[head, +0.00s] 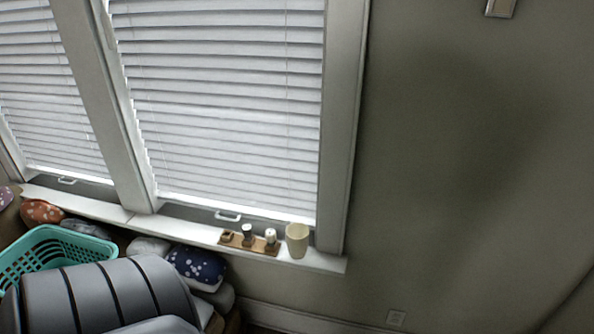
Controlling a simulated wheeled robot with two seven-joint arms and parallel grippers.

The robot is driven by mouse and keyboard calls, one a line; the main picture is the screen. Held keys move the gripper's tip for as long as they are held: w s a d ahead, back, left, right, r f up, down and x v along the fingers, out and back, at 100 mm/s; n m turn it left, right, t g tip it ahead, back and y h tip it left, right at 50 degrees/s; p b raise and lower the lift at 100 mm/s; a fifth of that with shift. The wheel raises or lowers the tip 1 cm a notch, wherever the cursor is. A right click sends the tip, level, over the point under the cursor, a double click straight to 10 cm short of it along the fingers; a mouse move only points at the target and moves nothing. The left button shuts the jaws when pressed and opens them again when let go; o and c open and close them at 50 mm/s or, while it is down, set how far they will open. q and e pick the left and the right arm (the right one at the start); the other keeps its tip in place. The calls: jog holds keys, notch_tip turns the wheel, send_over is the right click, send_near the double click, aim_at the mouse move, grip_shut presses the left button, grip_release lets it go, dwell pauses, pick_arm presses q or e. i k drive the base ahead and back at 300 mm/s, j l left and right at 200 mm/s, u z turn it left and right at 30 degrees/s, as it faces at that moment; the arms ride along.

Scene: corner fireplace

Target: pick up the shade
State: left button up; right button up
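A cream, cup-shaped shade (297,241) stands on the white window sill (325,262), near its right end. It is just right of a small wooden tray (233,241) that holds a few small items. No gripper shows in the head view, so I cannot see either one relative to the shade. A large grey ribbed rounded form fills the lower left; I cannot tell for sure what it is.
A teal basket (72,243) is at the lower left. Cushions lie below the sill, including a dark blue spotted one (196,265) and an orange one (41,213). White blinds (220,100) cover the windows behind the sill.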

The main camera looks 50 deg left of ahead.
aim_at(297, 234)
jog(key=u, duration=1.45)
